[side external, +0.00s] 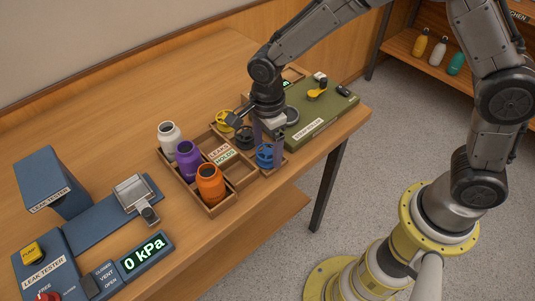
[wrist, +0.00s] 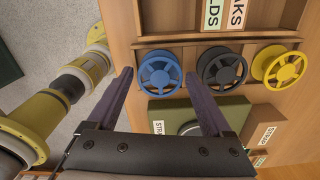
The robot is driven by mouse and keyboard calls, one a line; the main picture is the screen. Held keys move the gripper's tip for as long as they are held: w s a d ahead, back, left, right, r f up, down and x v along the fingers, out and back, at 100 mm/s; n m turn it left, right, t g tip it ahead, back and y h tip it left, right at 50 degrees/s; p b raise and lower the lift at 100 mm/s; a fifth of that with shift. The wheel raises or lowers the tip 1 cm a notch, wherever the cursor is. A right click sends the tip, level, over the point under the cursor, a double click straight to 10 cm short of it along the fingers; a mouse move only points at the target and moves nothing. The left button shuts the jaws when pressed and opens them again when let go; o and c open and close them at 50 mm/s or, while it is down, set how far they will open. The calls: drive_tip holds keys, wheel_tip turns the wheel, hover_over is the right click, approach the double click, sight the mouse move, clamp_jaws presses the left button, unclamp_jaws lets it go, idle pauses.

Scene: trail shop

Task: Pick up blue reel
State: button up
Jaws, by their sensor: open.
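The blue reel (wrist: 160,74) stands in a wooden rack in the wrist view, at the left end of a row of reels. It also shows in the side view (side external: 264,156), partly behind one finger. My gripper (wrist: 165,82) is open, with one finger to each side of the blue reel in the wrist view. In the side view my gripper (side external: 268,146) points down over the reel end of the rack. Nothing is held between the fingers. Whether the fingertips are level with the reel I cannot tell.
A black reel (wrist: 222,68) sits right beside the blue one, close to my right finger, then a yellow reel (wrist: 280,65). White, purple (side external: 188,160) and orange bottles stand in the tray (side external: 225,207). A green strap box (side external: 310,118) lies behind; a leak tester (side external: 50,180) stands at left.

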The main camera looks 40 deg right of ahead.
drive_tip(key=c, duration=1.1)
drive_tip(key=shift+r, duration=0.1)
